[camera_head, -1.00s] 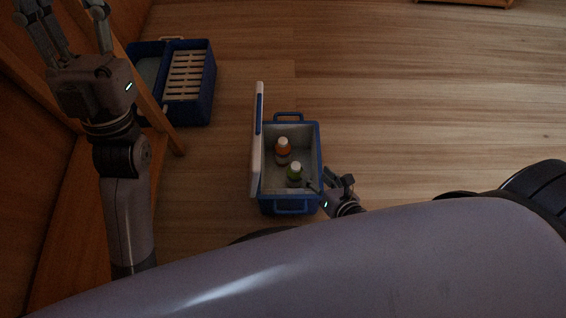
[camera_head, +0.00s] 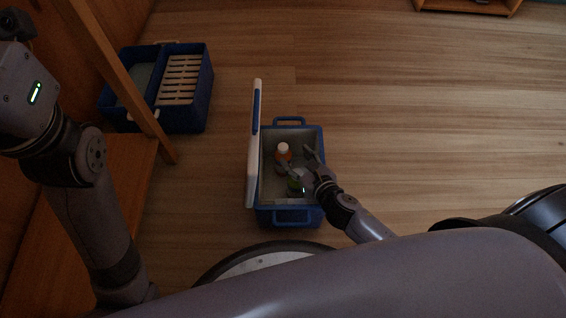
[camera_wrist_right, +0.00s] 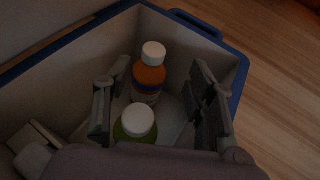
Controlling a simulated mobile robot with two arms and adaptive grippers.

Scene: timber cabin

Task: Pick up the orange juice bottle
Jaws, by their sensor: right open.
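The orange juice bottle (camera_head: 283,154), orange with a white cap, stands upright in the open blue cooler box (camera_head: 291,217). In the right wrist view the orange bottle (camera_wrist_right: 149,76) is between and beyond my open fingers, with no contact visible. A green bottle (camera_wrist_right: 134,124) with a white cap stands nearer the wrist and hides part of the orange one. My right gripper (camera_head: 299,160) is open, reaching into the box from its right side. My left gripper's base (camera_head: 35,92) shows at the far left; its fingers are mostly out of frame.
The box's white lid (camera_head: 253,150) stands open on its left side. A blue crate (camera_head: 190,118) with a slatted insert is on the floor at upper left, beside a wooden frame (camera_head: 120,75).

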